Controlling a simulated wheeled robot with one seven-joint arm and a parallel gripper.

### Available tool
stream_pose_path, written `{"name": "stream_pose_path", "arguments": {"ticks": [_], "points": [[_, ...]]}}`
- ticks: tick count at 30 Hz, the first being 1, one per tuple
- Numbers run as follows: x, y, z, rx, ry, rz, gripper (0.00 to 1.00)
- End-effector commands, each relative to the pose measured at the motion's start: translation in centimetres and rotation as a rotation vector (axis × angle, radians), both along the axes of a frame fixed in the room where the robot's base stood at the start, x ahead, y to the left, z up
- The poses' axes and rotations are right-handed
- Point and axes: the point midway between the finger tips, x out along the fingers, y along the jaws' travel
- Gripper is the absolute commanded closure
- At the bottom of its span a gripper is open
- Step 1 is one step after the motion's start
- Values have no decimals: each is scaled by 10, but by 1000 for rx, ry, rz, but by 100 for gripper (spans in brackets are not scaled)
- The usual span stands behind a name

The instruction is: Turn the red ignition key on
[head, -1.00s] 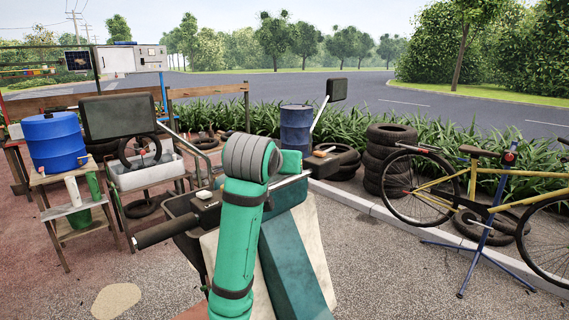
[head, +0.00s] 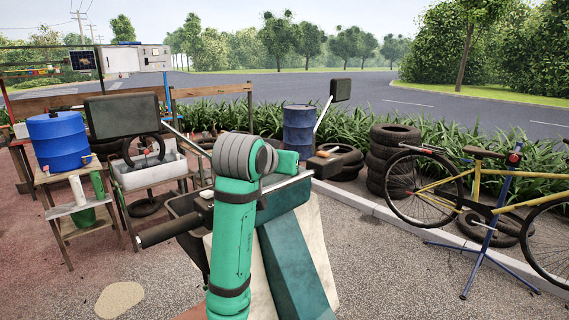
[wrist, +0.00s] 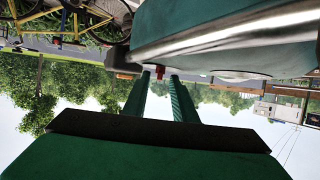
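A small red piece, which looks like the ignition key (wrist: 160,73), shows in the wrist view beyond a green panel edge and a silver bar. My gripper (wrist: 160,78) has two green fingers with a clear gap between them, and the red piece appears in that gap at the fingertips. I see no finger touching it, and its exact depth is unclear. In the head view my green arm reaches over the cart's (head: 292,262) handlebar area and hides the key and my fingers.
A silver bar (wrist: 220,35) runs close above the fingers in the wrist view. In the head view a black handlebar grip (head: 161,231) and a mirror (head: 340,89) stick out. A blue drum (head: 59,141) stands left; a yellow bicycle (head: 450,187) is right. Gravel is free at right front.

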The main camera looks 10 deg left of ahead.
Motion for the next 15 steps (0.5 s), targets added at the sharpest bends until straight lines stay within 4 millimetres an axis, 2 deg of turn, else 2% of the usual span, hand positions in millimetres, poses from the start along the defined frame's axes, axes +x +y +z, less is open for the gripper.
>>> {"name": "stream_pose_path", "arguments": {"ticks": [8,15], "points": [[-8,0,5,1,-4,0,75],[-46,4,21,1,-5,1,75]]}}
